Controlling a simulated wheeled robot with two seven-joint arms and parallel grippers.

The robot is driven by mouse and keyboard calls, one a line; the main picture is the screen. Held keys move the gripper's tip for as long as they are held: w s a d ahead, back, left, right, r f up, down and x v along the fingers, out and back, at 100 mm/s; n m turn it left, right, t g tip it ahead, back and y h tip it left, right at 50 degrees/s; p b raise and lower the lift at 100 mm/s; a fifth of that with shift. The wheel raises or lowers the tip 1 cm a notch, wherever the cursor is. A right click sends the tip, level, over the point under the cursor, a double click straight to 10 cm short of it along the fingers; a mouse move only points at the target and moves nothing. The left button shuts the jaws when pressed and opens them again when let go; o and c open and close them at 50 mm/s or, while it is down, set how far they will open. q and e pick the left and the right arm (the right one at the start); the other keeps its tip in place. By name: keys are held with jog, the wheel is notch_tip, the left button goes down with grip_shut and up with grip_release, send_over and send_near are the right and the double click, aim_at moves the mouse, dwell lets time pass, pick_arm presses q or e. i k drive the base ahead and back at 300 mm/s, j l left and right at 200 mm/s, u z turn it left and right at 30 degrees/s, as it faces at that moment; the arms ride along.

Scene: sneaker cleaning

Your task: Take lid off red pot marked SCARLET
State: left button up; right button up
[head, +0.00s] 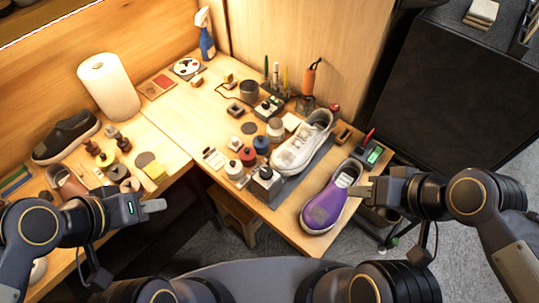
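A small red pot (248,157) stands on the table (196,140) in the head view, between a blue pot (261,145) and a white pot (234,171). I see nothing held in either gripper, but the finger gaps are too small to tell.
A white sneaker (302,143) on a dark mat stands right of the pots. A paper roll (108,87), a spray bottle (205,36) and a dark shoe (66,137) are further left. The table left of the pots is fairly clear.

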aim_at(246, 154)
jog(key=i+j+z, duration=0.1)
jog(key=j+z, duration=1.2)
jog(key=z, duration=0.15)
